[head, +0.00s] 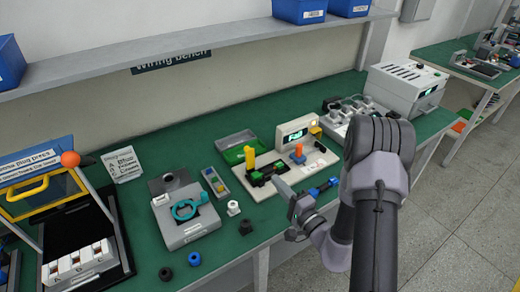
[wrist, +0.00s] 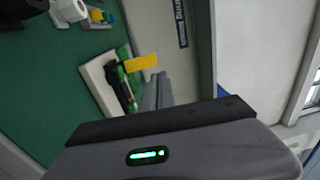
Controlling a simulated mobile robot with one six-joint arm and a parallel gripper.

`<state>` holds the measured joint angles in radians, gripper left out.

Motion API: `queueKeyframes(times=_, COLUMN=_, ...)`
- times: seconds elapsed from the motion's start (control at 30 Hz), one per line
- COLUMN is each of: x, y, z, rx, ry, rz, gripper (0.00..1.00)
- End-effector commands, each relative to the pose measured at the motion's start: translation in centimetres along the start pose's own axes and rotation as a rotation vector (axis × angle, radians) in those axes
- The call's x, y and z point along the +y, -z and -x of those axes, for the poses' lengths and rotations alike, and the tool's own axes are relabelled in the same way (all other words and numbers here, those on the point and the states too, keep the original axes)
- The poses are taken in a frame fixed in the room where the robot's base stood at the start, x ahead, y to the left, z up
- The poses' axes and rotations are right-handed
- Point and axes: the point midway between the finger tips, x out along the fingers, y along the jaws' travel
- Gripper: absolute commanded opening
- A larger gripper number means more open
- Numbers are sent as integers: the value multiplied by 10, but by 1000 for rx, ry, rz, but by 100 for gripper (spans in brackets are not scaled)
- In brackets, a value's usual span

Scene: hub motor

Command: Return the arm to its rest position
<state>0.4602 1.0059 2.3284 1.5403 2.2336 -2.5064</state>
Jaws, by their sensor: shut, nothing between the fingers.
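My gripper (head: 278,182) is at the front of the green bench in the head view, in front of the white test fixture (head: 262,190). Its narrow grey fingers are together with nothing between them. In the wrist view the shut fingers (wrist: 158,90) point towards the fixture's black and green part, beside a yellow piece (wrist: 141,63). I cannot tell whether the fingertips touch the fixture. My arm (head: 378,190) is bent, with its elbow raised at the right, and hides part of the bench's front edge.
A grey box with a teal ring (head: 186,212) and small black and blue parts (head: 194,258) lie to the left. A press with a yellow handle (head: 30,188) stands at the far left. A white instrument (head: 405,90) stands at the back right. Open floor (head: 460,225) lies right.

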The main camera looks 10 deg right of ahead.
Motion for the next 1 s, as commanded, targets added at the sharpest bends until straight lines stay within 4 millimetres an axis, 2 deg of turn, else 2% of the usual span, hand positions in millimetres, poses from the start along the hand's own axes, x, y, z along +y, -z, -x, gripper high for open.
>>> queueKeyframes(times=0.07, x=-5, y=-4, z=-2, rx=-19, ry=5, rz=-4, gripper=0)
queueKeyframes(times=0.13, x=-25, y=-23, z=-9, rx=-105, ry=23, rz=-31, gripper=0)
queueKeyframes(times=0.17, x=-40, y=-38, z=-13, rx=-170, ry=31, rz=-50, gripper=0)
queueKeyframes(times=0.27, x=-100, y=-117, z=-12, rx=-497, ry=9, rz=-120, gripper=0)
queueKeyframes(times=0.3, x=-122, y=-154, z=-1, rx=-648, ry=-39, rz=-134, gripper=0)
queueKeyframes(times=0.37, x=-147, y=-205, z=29, rx=-865, ry=-159, rz=-123, gripper=0)
queueKeyframes(times=0.4, x=-158, y=-236, z=58, rx=-996, ry=-280, rz=-87, gripper=0)
queueKeyframes(times=0.43, x=-161, y=-252, z=81, rx=-1070, ry=-383, rz=-42, gripper=0)
queueKeyframes(times=0.5, x=-159, y=-269, z=133, rx=-1150, ry=-637, rz=108, gripper=0)
queueKeyframes(times=0.57, x=-154, y=-261, z=168, rx=-1109, ry=-832, rz=271, gripper=0)
queueKeyframes(times=0.6, x=-152, y=-248, z=183, rx=-1037, ry=-929, rz=381, gripper=0)
queueKeyframes(times=0.67, x=-156, y=-224, z=196, rx=-894, ry=-1020, rz=528, gripper=0)
queueKeyframes(times=0.7, x=-161, y=-209, z=200, rx=-794, ry=-1047, rz=606, gripper=0)
queueKeyframes(times=0.8, x=-179, y=-181, z=203, rx=-592, ry=-1050, rz=730, gripper=0)
queueKeyframes(times=0.9, x=-190, y=-168, z=202, rx=-493, ry=-1032, rz=775, gripper=0)
queueKeyframes(times=1.0, x=-192, y=-165, z=202, rx=-473, ry=-1030, rz=782, gripper=0)
